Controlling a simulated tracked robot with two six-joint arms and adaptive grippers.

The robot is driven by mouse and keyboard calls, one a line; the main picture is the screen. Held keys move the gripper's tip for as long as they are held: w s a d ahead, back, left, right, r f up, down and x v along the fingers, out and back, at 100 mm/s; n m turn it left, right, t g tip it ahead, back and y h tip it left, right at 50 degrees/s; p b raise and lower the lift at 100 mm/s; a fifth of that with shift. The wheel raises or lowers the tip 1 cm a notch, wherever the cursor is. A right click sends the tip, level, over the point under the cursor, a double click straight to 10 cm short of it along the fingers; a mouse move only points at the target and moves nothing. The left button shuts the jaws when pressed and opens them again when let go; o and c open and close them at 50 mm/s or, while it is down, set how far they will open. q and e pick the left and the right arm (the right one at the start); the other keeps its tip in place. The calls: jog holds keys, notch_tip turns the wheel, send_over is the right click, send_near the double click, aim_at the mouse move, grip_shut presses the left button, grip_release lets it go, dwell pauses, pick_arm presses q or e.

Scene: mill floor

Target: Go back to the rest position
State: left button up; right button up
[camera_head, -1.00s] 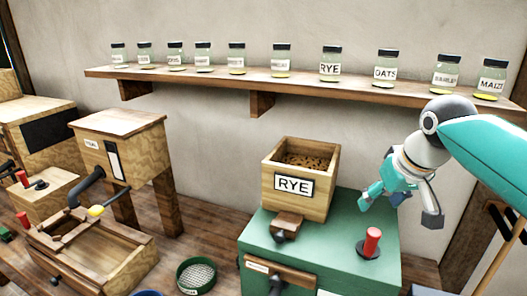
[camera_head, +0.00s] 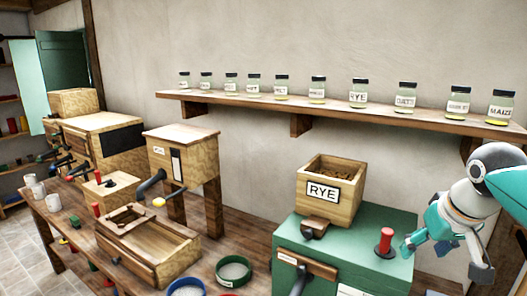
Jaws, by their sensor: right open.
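My right gripper (camera_head: 442,262) is at the right edge, its arm coming in from the right. Its fingers are spread and nothing is between them. It hangs beside the right side of the green cabinet (camera_head: 345,262), to the right of the red-handled knob (camera_head: 386,243) on the cabinet's top. My left gripper is not in the picture.
A wooden box labelled RYE (camera_head: 325,197), with brown contents, stands on the cabinet. A wall shelf (camera_head: 350,108) above carries several labelled jars. A wooden trough (camera_head: 150,245) and white mugs (camera_head: 38,190) are on the bench at left. Round sieves (camera_head: 233,270) sit at the front.

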jog(key=s+a+f+g+y, duration=0.1)
jog(key=a+f+g, duration=0.15)
jog(key=f, duration=0.85)
jog(key=s+a+f+n+g+b, duration=0.1)
jog(key=s+a+f+g, duration=0.15)
jog(key=f, duration=0.85)
jog(key=s+a+f+g+y, duration=0.1)
jog(key=a+f+g, duration=0.15)
jog(key=f, duration=0.95)
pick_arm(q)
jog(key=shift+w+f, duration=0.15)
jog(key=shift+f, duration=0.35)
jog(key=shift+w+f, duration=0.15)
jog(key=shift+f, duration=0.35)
pick_arm(e)
jog(key=s+a+f+m+t+y, duration=0.1)
jog(key=s+a+f, duration=0.4)
jog(key=s+f, duration=0.2)
jog(key=s+a+f+m+t+y, duration=0.1)
jog(key=s+a+f+t, duration=0.1)
jog(key=s+a+f, duration=0.4)
jog(key=shift+s+f+m, duration=0.4)
jog(key=shift+s+f, duration=0.9)
jog(key=shift+f, duration=1.1)
